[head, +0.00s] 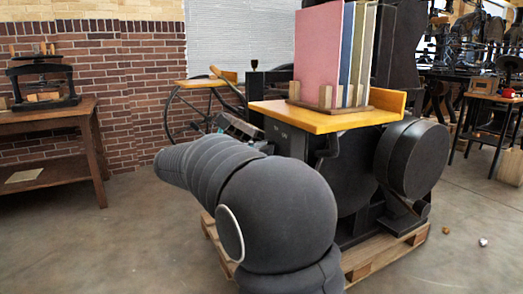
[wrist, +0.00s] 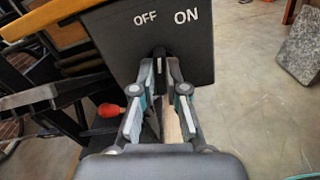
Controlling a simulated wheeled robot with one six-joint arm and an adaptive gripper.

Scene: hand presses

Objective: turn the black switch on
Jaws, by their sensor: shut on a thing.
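In the wrist view the black switch (wrist: 159,54) is a small dark lever in front of a dark panel (wrist: 193,50) with white OFF and ON labels. The lever shows below the labels, nearer OFF than ON. My gripper (wrist: 160,70) is in front of the panel with its fingertips closed on the lever from both sides. The lower part of the lever is hidden between the fingers. In the head view my own arm covers much of the press, and the switch cannot be made out.
The press carries a yellow-orange wooden board (head: 300,118) with upright coloured boards (head: 321,50) on it, and stands on a wooden pallet (head: 360,262). A red knob (wrist: 108,110) is left of my fingers. A wooden table (head: 45,120) stands at the left. Floor at the right is mostly clear.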

